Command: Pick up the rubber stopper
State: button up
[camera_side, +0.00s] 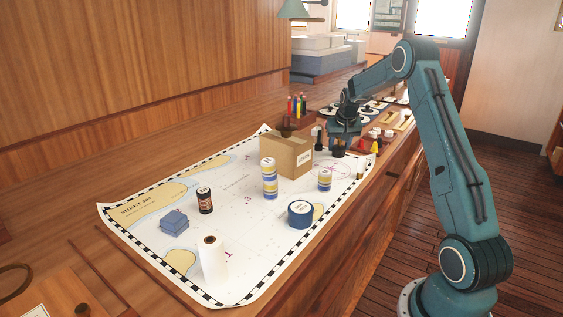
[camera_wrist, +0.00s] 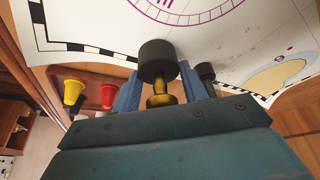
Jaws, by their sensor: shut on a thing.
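A short black cylinder with a brass waisted neck, which looks like the rubber stopper (camera_wrist: 158,62), is between the two blue fingers of my gripper (camera_wrist: 160,92) in the wrist view. The brass end points toward my palm and the black end points toward the chart. My gripper is shut on it. In the side view my gripper (camera_side: 343,134) is over the far right end of the chart, and the stopper's dark end (camera_side: 338,152) shows below it. I cannot tell whether it touches the chart.
A cardboard box (camera_side: 287,154) stands left of my gripper, with a small dark upright piece (camera_side: 318,138) between them. A red tray (camera_side: 370,145) with small coloured pieces is on the right. Tins, rolls and a blue block stand on the chart (camera_side: 238,265).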

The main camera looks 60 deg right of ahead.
notch_tip(320, 180, up, 20)
dwell(0.7)
dwell(0.5)
